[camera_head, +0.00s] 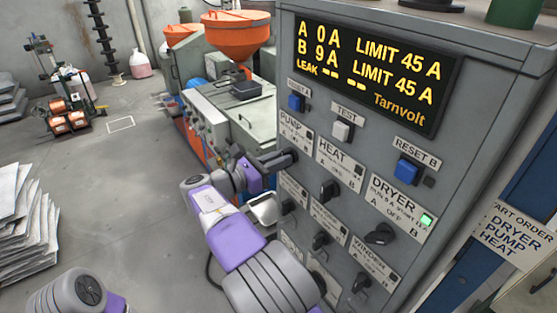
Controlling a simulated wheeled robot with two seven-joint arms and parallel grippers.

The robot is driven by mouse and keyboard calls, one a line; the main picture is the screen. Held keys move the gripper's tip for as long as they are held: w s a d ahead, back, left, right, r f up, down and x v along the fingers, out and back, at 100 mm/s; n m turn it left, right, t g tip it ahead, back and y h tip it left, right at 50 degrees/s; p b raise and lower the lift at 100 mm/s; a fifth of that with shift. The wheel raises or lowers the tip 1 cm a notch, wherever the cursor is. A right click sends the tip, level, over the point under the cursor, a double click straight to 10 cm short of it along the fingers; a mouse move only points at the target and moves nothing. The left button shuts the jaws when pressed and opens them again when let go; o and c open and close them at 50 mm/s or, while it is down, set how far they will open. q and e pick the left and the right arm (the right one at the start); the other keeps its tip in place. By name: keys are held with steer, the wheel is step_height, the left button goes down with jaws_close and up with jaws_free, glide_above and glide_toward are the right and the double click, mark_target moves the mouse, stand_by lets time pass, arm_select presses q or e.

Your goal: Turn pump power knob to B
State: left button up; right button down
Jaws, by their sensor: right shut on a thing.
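The grey control cabinet (470,75) stands at the right. Its pump label (293,128) is at the upper left of the knob rows. My right gripper (282,159) reaches the panel just below that label and is shut on the pump knob, which the fingers mostly hide, so its pointing direction cannot be read. The display (372,72) reads A 0 A and B 9 A, each with limit 45 A. The heat knob (329,189) is black and close to the right of my gripper. My left gripper is out of view.
The dryer knob (380,235) sits lower right, near a lit green lamp (426,220). Blue reset buttons (405,170) and a white test button (341,131) are above the knobs. A start-order sign (510,238) is at right. Open floor lies left.

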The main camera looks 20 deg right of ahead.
steer(key=shift+s+f+m+b, duration=0.1)
steer(key=shift+m+b, duration=0.35)
steer(key=shift+m, duration=1.8)
steer(key=shift+s+f+m+b, duration=0.1)
steer(key=shift+m+b, duration=0.3)
steer(key=shift+m, duration=1.85)
steer(key=c, duration=1.1)
jaws_free()
steer(key=shift+r, duration=0.1)
